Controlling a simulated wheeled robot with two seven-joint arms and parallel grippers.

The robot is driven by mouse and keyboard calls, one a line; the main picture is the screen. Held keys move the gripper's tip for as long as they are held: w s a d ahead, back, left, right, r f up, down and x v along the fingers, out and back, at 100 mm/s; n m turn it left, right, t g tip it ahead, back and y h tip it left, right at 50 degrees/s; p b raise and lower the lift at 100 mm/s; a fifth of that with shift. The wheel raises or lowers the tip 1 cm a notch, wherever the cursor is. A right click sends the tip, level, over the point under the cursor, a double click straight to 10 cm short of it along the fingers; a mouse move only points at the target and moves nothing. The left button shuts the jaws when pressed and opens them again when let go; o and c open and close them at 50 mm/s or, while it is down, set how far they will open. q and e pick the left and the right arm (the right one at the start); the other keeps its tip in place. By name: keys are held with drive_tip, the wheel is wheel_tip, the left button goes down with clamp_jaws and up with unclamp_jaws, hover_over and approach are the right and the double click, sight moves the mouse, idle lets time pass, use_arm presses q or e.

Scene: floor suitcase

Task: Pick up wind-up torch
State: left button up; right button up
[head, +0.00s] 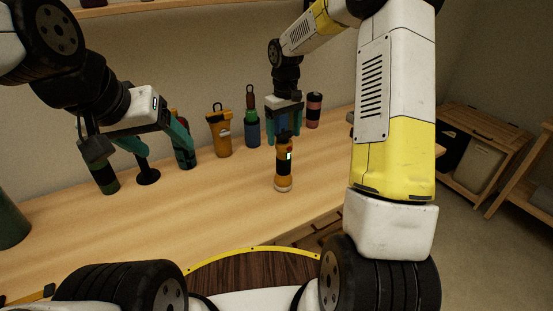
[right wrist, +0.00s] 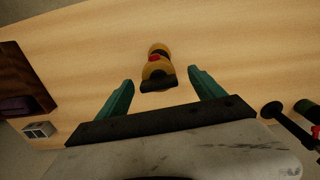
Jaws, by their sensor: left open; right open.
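An orange torch with a black band and a small light patch (head: 284,175) stands upright on the wooden table in the head view. It also shows in the right wrist view (right wrist: 157,68), with a red spot and a black end. I cannot tell for certain that it is the wind-up torch. My right gripper (head: 283,139) is open just above it, pointing down. In the right wrist view the torch lies ahead of and between the two teal fingers (right wrist: 160,88). My left gripper (head: 166,153) is open and empty over the table's left part.
Behind stand an orange torch with a handle (head: 219,134), a blue item with a red top (head: 252,132) and a pink-black cylinder (head: 314,110). A dark stand (head: 147,176) and green-black cylinder (head: 105,181) are near my left gripper. The table's front middle is clear.

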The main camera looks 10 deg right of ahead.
hover_over(284, 166)
drive_tip(key=w, duration=0.3)
drive_tip(key=f, duration=0.4)
drive_tip(key=shift+s+d+f, duration=0.1)
drive_tip(key=shift+s+f, duration=0.15)
drive_tip(key=shift+f, duration=0.15)
clamp_jaws()
